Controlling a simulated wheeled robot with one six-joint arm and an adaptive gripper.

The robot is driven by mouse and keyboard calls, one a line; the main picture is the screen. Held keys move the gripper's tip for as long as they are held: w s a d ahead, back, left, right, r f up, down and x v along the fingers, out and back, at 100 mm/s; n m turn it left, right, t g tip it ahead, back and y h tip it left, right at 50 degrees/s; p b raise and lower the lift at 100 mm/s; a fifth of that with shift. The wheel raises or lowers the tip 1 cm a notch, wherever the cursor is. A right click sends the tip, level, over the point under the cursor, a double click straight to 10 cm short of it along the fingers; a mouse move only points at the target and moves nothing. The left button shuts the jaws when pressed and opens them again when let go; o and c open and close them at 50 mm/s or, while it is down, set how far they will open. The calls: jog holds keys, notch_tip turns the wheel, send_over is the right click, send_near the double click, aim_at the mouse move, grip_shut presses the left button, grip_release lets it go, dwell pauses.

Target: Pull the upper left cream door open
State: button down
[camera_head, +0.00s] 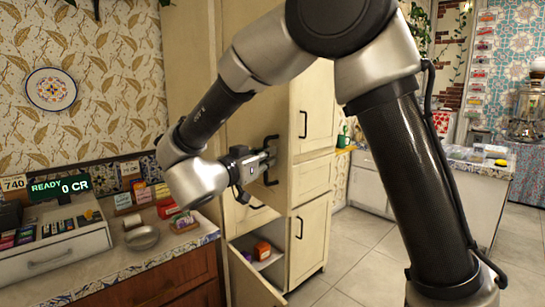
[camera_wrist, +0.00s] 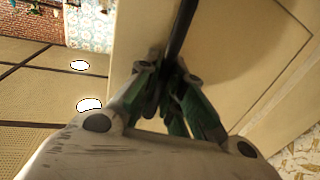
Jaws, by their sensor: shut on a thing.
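The upper left cream door (camera_head: 276,110) is on the tall cream cabinet in the middle of the head view, partly hidden behind my arm. Its black bar handle (camera_head: 272,180) is upright near the door's right edge. My gripper (camera_head: 268,158) is at this handle, with its fingers shut around the bar. In the wrist view the gripper (camera_wrist: 170,68) closes on the dark handle (camera_wrist: 182,28), and the cream door panel (camera_wrist: 235,55) fills the area behind. I cannot tell whether this door stands slightly ajar.
The upper right door (camera_head: 315,105) looks shut. A lower compartment is open, with an orange item (camera_head: 262,250) on its shelf. A counter (camera_head: 150,262) with a metal bowl (camera_head: 142,238) and a cash register (camera_head: 55,240) stands at left. Tiled floor (camera_head: 355,245) is clear at right.

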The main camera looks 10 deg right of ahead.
jog(key=shift+r, duration=0.15)
jog(key=c, duration=1.5)
grip_release()
jog(key=v, duration=1.2)
